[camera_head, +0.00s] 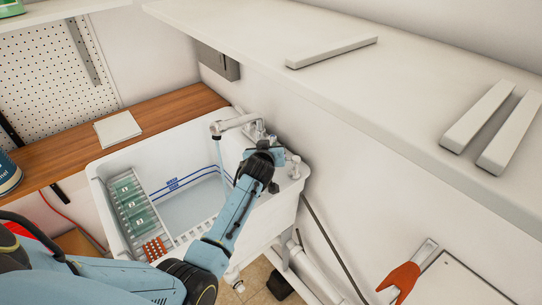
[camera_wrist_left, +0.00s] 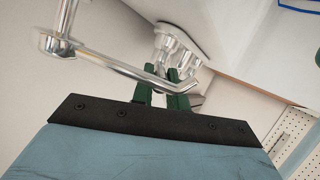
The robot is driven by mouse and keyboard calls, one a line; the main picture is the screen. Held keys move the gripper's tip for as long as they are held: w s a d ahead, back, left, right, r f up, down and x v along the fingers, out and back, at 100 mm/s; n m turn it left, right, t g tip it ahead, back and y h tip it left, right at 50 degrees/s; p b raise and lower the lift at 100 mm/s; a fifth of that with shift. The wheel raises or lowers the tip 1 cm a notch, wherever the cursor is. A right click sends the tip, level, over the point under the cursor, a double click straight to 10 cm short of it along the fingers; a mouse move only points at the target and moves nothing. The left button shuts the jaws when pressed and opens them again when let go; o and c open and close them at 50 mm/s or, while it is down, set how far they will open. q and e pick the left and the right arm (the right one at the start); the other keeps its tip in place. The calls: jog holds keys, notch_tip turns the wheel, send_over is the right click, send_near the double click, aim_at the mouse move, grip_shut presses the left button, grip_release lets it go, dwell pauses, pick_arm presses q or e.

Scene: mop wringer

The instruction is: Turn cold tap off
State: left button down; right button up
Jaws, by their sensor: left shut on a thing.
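A chrome faucet spout (camera_head: 234,123) reaches over the white sink (camera_head: 112,163) from its right-hand edge. A thin bluish stream of water (camera_head: 220,155) runs down from the spout. My left gripper (camera_head: 264,150) is at the tap fittings beside the spout base and hides much of them. In the left wrist view its green fingers (camera_wrist_left: 162,86) are shut on a chrome tap handle (camera_wrist_left: 172,60), partly hidden behind the chrome spout pipe (camera_wrist_left: 110,66). A second tap handle (camera_head: 295,165) stands free to the right of the gripper. I cannot tell hot from cold by markings. My right gripper is not in view.
A white shelf (camera_head: 330,78) juts out above and behind the taps. A wooden counter (camera_head: 75,155) lies to the left, with a blue can (camera_head: 8,175). An orange-handled tool (camera_head: 402,278) is at lower right.

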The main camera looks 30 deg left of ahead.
pick_arm(q)
jog(key=shift+w+d+r, duration=0.1)
jog(key=shift+d, duration=0.05)
jog(key=c, duration=1.4)
grip_release()
jog(key=v, duration=1.3)
jog(key=shift+d, duration=0.15)
